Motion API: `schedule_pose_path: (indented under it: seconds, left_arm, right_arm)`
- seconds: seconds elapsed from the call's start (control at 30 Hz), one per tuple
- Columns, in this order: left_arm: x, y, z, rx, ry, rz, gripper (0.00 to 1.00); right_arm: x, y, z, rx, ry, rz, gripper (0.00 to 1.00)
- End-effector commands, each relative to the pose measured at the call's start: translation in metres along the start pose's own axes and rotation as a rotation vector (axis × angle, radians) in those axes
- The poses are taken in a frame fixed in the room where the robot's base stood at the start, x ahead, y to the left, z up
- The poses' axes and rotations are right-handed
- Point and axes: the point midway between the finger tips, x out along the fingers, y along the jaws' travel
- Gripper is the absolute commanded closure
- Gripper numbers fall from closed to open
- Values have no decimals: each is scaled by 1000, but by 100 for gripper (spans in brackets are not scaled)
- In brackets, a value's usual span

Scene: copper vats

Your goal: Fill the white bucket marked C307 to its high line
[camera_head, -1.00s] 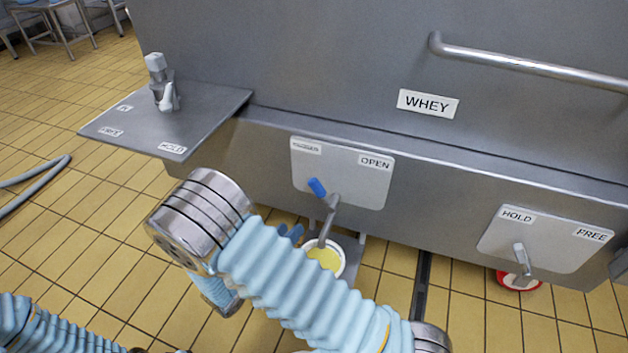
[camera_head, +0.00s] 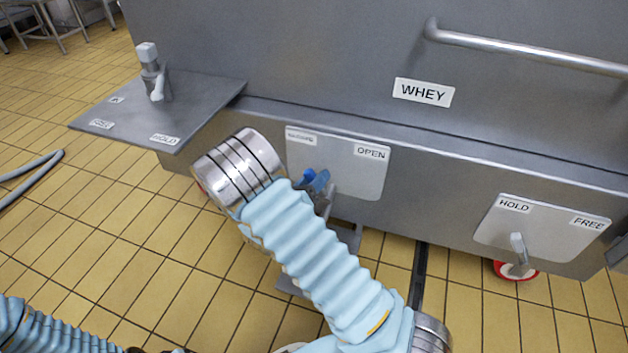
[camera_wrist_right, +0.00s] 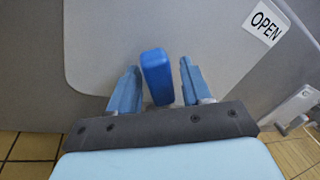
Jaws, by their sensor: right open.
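The valve's blue handle (camera_head: 308,176) stands on a pale plate (camera_head: 368,182) labelled OPEN at right, with a blurred label at left. The handle leans up toward the left label. My right gripper (camera_head: 318,184) is at the handle. In the right wrist view its two blue fingers (camera_wrist_right: 157,88) are open on either side of the blue handle (camera_wrist_right: 157,75), with gaps on both sides. The white bucket and the spout are hidden behind my right arm, so its marking and level cannot be seen. My left arm shows at the lower left; its gripper is out of view.
The steel vat wall carries a WHEY sign (camera_head: 423,92) and a rail (camera_head: 520,62). A HOLD/FREE plate (camera_head: 565,230) with a lever is at right, above a red wheel (camera_head: 512,271). A steel shelf (camera_head: 205,105) juts out at left. A hose (camera_head: 32,170) lies on the tiles.

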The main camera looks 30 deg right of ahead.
Motion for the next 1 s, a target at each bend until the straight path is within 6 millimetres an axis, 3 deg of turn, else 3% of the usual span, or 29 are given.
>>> schedule_pose_path:
  seconds: [0.23, 0.57, 0.83, 1.0]
  left_arm:
    - [0, 0, 0, 0, 0, 0, 62]
    - [0, 0, 0, 0, 0, 0, 62]
    - [-4, 1, 0, 0, 0, 0, 62]
    - [-18, 5, -1, -1, 4, -3, 62]
  right_arm:
    - [1, 0, 0, 0, 0, 0, 52]
    - [0, 0, 0, 1, 1, 0, 100]
    - [1, -3, 1, 23, 6, 4, 100]
    - [3, -15, 1, 179, 40, 25, 100]
